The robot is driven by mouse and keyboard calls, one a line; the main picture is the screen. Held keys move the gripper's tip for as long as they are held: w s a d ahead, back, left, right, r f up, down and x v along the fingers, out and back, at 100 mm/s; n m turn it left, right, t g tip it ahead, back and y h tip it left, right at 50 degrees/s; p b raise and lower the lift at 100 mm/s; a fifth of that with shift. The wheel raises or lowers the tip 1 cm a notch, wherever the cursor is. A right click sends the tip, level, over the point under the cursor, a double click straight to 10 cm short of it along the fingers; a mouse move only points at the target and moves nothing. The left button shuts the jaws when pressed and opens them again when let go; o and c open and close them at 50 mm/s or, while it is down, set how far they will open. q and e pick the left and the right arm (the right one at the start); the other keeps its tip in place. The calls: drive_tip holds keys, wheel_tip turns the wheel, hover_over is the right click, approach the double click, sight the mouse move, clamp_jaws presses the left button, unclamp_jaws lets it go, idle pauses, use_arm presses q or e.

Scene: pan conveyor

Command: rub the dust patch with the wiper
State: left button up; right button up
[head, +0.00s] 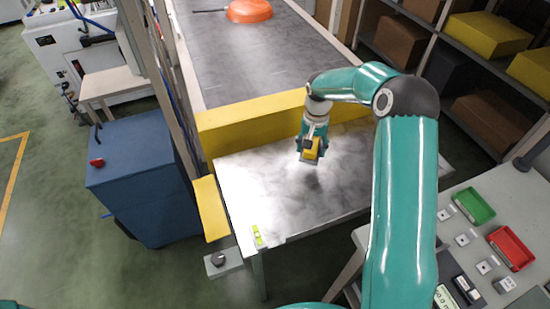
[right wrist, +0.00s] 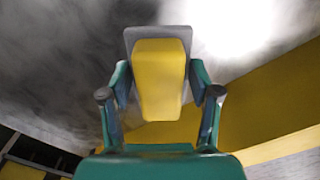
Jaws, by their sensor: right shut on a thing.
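The wiper has a yellow grip and a flat grey pad. It shows in the head view (head: 311,152) and large in the right wrist view (right wrist: 160,85). My right gripper (head: 309,143) is shut on the yellow grip, one finger on each side. It holds the wiper over the metal table (head: 262,205), seemingly a little above it. A dark smudge (head: 312,181) lies on the metal just in front of the wiper; I cannot tell whether it is dust or shadow. Cloudy grey marks (right wrist: 60,60) also show in the right wrist view. My left gripper is out of view.
A yellow barrier (head: 245,124) stands behind the table, before the conveyor (head: 250,60) with an orange pan (head: 250,11). A small green-yellow level (head: 257,236) lies at the table's front left corner. A console with green (head: 474,206) and red (head: 511,248) trays stands right.

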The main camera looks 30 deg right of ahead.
drive_tip(key=shift+r+p, duration=0.35)
drive_tip(key=shift+r, duration=0.6)
